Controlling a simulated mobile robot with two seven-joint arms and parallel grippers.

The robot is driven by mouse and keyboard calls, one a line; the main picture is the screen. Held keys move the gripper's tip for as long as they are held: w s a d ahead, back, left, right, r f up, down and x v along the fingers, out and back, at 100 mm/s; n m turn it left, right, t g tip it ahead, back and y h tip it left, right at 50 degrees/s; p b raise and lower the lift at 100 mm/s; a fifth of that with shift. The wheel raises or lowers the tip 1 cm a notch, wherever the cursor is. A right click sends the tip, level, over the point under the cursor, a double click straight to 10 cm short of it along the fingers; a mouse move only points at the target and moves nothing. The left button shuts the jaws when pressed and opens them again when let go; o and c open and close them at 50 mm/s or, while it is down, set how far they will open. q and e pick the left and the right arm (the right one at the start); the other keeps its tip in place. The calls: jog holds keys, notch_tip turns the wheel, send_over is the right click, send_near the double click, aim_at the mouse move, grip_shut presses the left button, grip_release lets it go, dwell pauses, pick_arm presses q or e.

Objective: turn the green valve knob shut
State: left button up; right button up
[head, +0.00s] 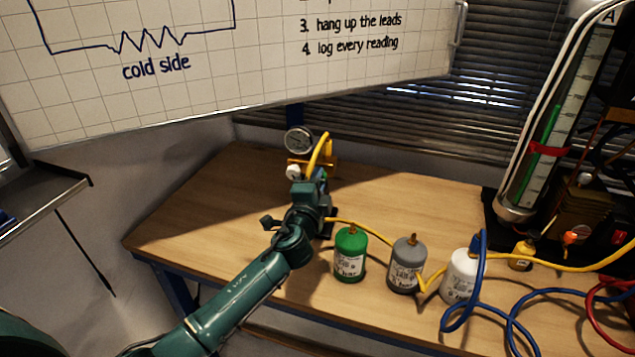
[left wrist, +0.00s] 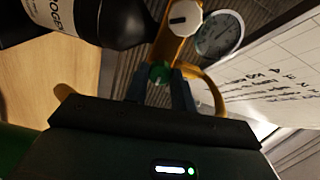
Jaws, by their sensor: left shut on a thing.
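The green valve knob (left wrist: 160,72) shows in the left wrist view between the two fingers of my left gripper (left wrist: 159,82), below a yellow-orange valve body (left wrist: 168,48). The gripper is shut on the knob. In the head view my left gripper (head: 318,174) reaches the gauge rig at the back of the table and hides the knob. A white knob with a black mark (left wrist: 180,19) and a round gauge (left wrist: 219,35) sit beside the valve. The gauge (head: 299,140) and white knob (head: 293,171) also show in the head view. My right gripper is out of view.
Green (head: 350,257), grey (head: 407,266) and white (head: 460,278) bottles stand right of my left arm on the wooden table (head: 210,210). A yellow hose (head: 375,236) runs close behind them. Blue cable loops (head: 512,330) lie at right. The table's left part is clear.

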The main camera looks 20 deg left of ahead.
pick_arm(q)
jog(key=o, duration=1)
jog(key=s+b, duration=0.1)
jog(key=s, duration=1.2)
jog(key=shift+d, duration=0.4)
jog(key=shift+s, duration=0.1)
jog(key=s+d+f+n+g+h, duration=0.1)
jog(key=s+f+n+g+h, duration=0.1)
jog(key=s+f+n, duration=0.4)
jog(key=s+d+f+n+g+h, duration=0.2)
jog(key=s+f+n+g, duration=0.3)
jog(key=s+f, duration=0.9)
jog(key=shift+s+d+n+h+p, duration=0.3)
jog(key=shift+n+p, duration=0.1)
jog(key=shift+n, duration=0.4)
